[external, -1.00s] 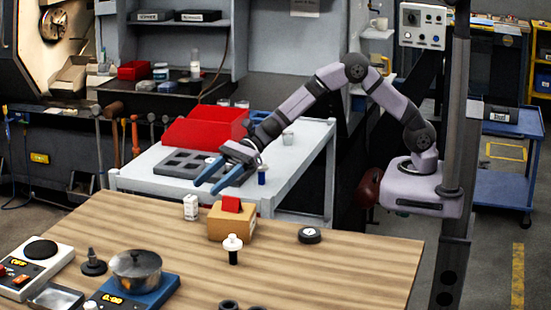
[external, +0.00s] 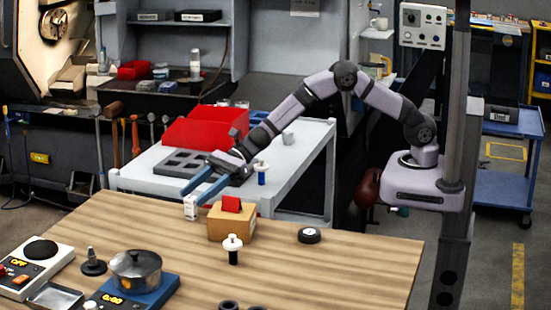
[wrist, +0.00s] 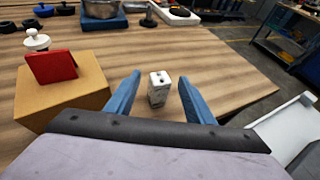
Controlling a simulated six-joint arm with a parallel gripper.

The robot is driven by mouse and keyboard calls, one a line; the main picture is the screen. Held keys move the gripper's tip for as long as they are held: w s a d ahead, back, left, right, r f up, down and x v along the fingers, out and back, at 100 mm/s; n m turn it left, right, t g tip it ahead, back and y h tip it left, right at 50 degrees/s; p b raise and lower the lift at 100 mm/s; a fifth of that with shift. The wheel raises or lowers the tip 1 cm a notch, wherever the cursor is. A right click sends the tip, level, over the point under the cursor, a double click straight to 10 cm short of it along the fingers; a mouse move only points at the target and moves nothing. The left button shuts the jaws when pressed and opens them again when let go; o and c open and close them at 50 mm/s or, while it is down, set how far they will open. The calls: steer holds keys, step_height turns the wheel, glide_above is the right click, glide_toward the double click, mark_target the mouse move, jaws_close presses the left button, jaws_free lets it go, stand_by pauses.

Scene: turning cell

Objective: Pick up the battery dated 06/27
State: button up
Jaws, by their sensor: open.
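A small white block-shaped battery (external: 190,208) with two dark dots on top stands upright on the wooden table near its back edge. Its date cannot be read. In the wrist view the battery (wrist: 159,90) appears between the two blue fingers of my gripper (wrist: 160,76), with visible gaps on both sides. In the external view my open, empty gripper (external: 203,187) is just above the battery, and its fingers slightly overlap its top. I cannot tell whether they touch.
A cardboard box (external: 231,223) with a red piece on it stands close right of the battery. A black-and-white bottle (external: 233,250) stands in front. A white cart (external: 290,160) with a red bin (external: 205,125) is behind. The table's right part is mostly clear.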

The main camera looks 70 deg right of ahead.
mark_target(190, 197)
steer(key=shift+p+x, duration=0.4)
steer(key=shift+x, duration=1.05)
steer(key=c, duration=1.1)
steer(key=shift+o, duration=0.2)
step_height(190, 197, up, 10)
steer(key=shift+r+b, duration=0.1)
steer(key=shift+b, duration=0.25)
